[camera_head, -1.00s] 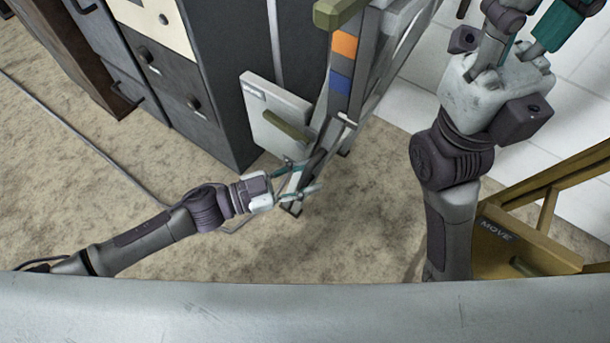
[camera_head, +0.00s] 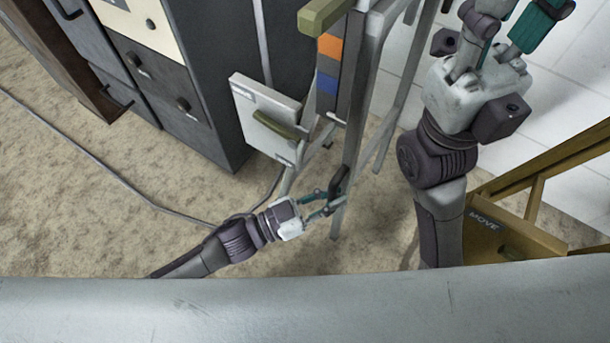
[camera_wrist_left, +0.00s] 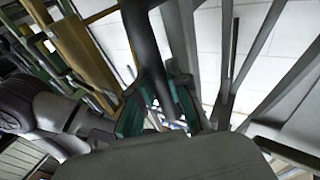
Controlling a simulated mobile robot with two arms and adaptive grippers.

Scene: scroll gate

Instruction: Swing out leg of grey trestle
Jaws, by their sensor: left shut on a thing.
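The grey trestle's leg (camera_head: 352,150) is a long grey bar running from the top middle of the head view down to the carpet. A dark grip piece (camera_head: 340,178) sits on its lower part. My left gripper (camera_head: 334,196) is shut on this dark grip piece. In the left wrist view a dark bar (camera_wrist_left: 146,45) runs up between the teal fingers, and their tips are partly hidden. My right gripper (camera_head: 515,35) is raised at the top right, clear of the trestle; its fingertips are cut off by the frame edge.
A dark cabinet (camera_head: 200,60) stands left of the trestle. A pale panel with an olive handle (camera_head: 280,123) and an orange-blue marked strip (camera_head: 329,75) are close by. A mustard frame marked MOVE (camera_head: 500,235) stands at right. Carpet (camera_head: 90,210) at left is open except for a cable.

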